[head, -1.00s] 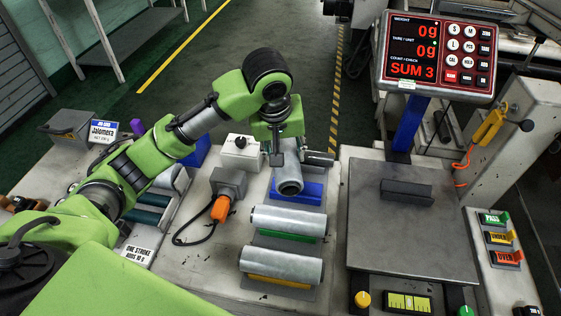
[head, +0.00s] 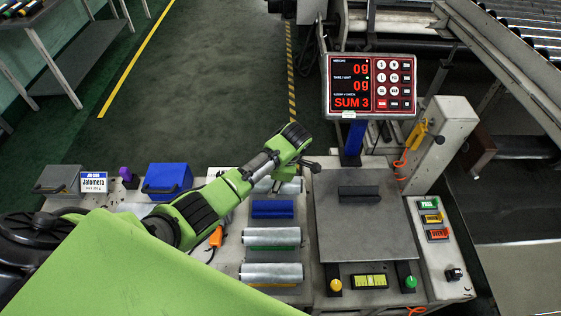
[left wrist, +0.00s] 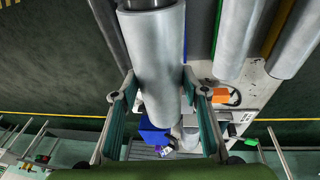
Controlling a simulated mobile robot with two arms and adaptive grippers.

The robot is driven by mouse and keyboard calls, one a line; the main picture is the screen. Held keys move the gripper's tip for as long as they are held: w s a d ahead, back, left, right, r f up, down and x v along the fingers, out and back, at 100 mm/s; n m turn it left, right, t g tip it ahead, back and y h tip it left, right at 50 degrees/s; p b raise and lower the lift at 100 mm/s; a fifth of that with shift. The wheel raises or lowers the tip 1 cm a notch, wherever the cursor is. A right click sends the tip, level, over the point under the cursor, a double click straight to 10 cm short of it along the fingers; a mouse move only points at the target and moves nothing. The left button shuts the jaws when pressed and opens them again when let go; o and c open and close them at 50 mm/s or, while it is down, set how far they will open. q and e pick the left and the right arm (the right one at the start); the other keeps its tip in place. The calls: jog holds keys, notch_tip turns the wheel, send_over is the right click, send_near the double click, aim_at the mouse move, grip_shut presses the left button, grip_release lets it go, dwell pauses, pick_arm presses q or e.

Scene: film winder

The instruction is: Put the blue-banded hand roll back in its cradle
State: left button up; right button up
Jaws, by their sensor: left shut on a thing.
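My left gripper (left wrist: 158,88) is shut on a grey film roll (left wrist: 158,50), with a finger on each side of it in the left wrist view. In the head view the held roll (head: 289,187) shows partly below my wrist, just beyond the blue cradle; my arm hides the fingers. No blue band can be made out on it. The blue cradle (head: 272,209) is empty and fully visible on the bench. Whether the roll touches the bench cannot be told. My right gripper is not in view.
Two similar rolls lie nearer, one in a green cradle (head: 271,247) and one in a yellow cradle (head: 272,284). The scale plate (head: 367,235) with a dark block (head: 359,191) stands right. A blue box (head: 168,178) and an orange connector (head: 216,237) are left.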

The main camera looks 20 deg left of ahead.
pick_arm(q)
jog(key=shift+s+d+f+n+p, duration=0.1)
jog(key=shift+s+f+n+p, duration=0.05)
jog(key=shift+s+n+p, duration=0.2)
jog(key=shift+s+f, duration=0.1)
jog(key=shift+f, duration=0.15)
notch_tip(320, 180, down, 8)
jog(key=b, duration=0.9)
jog(key=shift+f+b, duration=0.1)
jog(key=shift+b, duration=0.2)
jog(key=shift+f+b, duration=0.4)
jog(key=shift+f, duration=0.55)
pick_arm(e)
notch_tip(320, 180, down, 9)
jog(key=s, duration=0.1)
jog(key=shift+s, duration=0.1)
pick_arm(q)
jog(key=o, duration=1.4)
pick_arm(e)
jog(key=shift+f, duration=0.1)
pick_arm(q)
jog(key=shift+o, duration=0.2)
jog(key=shift+d, duration=0.1)
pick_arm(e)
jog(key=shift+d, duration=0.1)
